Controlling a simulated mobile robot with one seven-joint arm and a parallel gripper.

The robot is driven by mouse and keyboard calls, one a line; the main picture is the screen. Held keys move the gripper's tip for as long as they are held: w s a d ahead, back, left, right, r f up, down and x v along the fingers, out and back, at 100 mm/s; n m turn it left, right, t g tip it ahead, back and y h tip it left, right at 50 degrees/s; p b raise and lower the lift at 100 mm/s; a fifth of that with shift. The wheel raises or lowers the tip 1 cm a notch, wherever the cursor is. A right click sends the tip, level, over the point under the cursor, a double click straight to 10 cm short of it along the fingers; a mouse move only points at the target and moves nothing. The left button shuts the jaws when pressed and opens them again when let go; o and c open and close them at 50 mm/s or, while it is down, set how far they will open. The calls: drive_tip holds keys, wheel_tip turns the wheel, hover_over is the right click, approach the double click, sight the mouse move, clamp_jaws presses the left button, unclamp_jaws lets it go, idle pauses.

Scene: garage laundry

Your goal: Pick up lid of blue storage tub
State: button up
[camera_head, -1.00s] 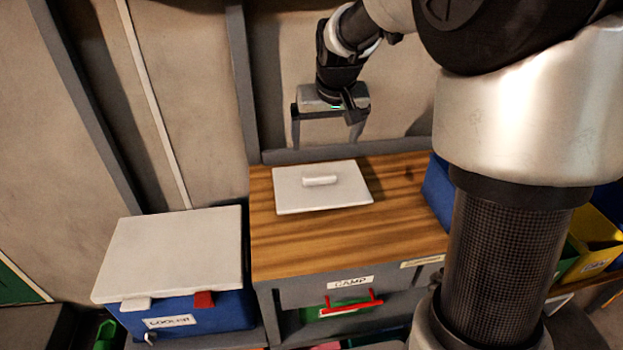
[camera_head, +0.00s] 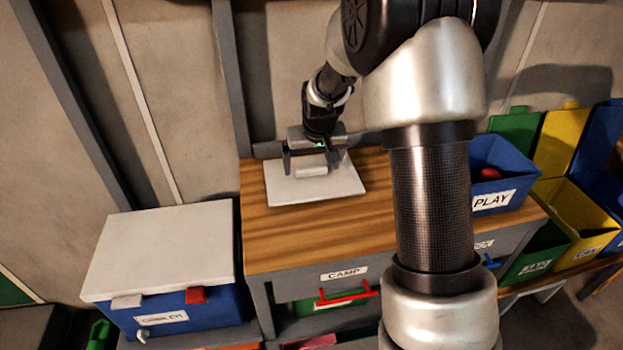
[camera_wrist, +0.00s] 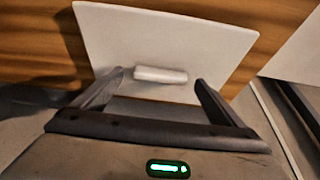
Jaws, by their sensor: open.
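The lid (camera_head: 340,186) is a flat white panel with a short white bar handle (camera_head: 311,172). It lies flat on the wooden top of the cabinet. The wrist view also shows the lid (camera_wrist: 165,38) and its handle (camera_wrist: 160,74). My gripper (camera_head: 312,164) is open and points down at the handle. In the wrist view the fingertips of my gripper (camera_wrist: 159,77) lie on either side of the handle, with gaps at both ends. I cannot tell whether they touch the lid. A blue tub (camera_head: 497,162) labelled PLAY stands open on the right, with something red inside.
A blue cooler (camera_head: 178,312) with a white top stands at the left. The wooden top (camera_head: 290,240) is clear in front of the lid. The wall (camera_head: 290,60) rises close behind. Green (camera_head: 515,132) and yellow (camera_head: 562,220) bins stand at the right. A drawer labelled CAMP (camera_head: 345,274) is below.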

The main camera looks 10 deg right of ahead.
drive_tip(key=shift+w+f, duration=0.2)
drive_tip(key=shift+f, duration=0.25)
drive_tip(key=c, duration=1.2)
drive_tip(key=shift+o, duration=0.2)
drive_tip(key=shift+r, duration=0.1)
